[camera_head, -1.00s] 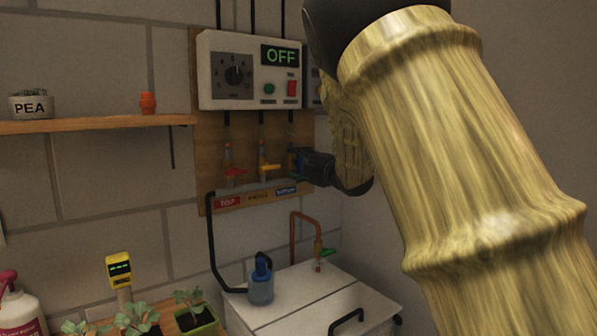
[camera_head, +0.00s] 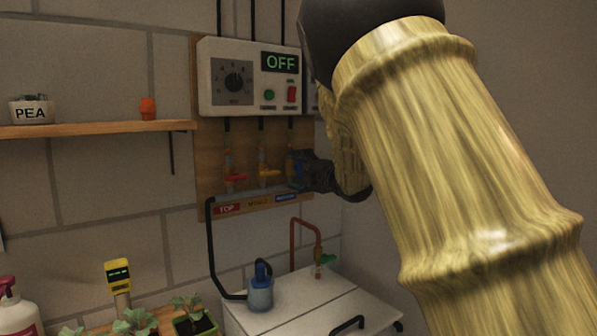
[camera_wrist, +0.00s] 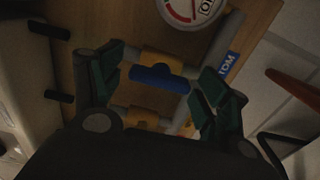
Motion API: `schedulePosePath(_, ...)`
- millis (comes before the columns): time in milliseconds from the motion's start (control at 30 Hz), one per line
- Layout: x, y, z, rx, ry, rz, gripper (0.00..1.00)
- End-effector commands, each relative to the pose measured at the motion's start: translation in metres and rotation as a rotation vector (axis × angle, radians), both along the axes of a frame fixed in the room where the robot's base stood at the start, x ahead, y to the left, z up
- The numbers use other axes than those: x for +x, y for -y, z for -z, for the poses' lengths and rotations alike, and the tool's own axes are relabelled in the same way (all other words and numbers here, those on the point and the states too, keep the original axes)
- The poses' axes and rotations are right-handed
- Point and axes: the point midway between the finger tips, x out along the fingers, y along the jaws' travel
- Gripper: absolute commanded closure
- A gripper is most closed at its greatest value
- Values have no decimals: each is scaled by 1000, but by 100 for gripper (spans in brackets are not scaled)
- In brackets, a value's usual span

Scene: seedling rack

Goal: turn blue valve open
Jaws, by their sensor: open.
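The blue valve (camera_wrist: 160,79) shows in the wrist view as a blue lever handle on a yellow-orange valve body, lying between my open fingers. My gripper (camera_wrist: 160,88) has one green-padded finger on each side of the handle, with gaps visible, so it does not grip it. In the head view my gripper (camera_head: 302,170) is at the right end of the valve row and largely hides the blue valve. The red valve (camera_head: 235,177) and the yellow valve (camera_head: 268,172) stand to its left on the wooden board (camera_head: 206,160). Labels below read TOP, MIDDLE and BOTTOM.
A white control box (camera_head: 222,100) showing OFF hangs above the valves. Below are a white lidded tank (camera_head: 290,310), a blue pump (camera_head: 260,290) and a copper pipe with a green handle (camera_head: 325,260). A wooden shelf (camera_head: 95,130) is at left.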

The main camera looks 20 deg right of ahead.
Motion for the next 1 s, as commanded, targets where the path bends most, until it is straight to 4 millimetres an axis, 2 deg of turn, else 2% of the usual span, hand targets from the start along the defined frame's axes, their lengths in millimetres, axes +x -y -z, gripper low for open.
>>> schedulePosePath(233,-13,5,-1,0,0,1,25)
schedulePosePath(700,-89,33,0,1,1,1,25)
schedulePosePath(1000,-112,41,1,0,0,0,25)
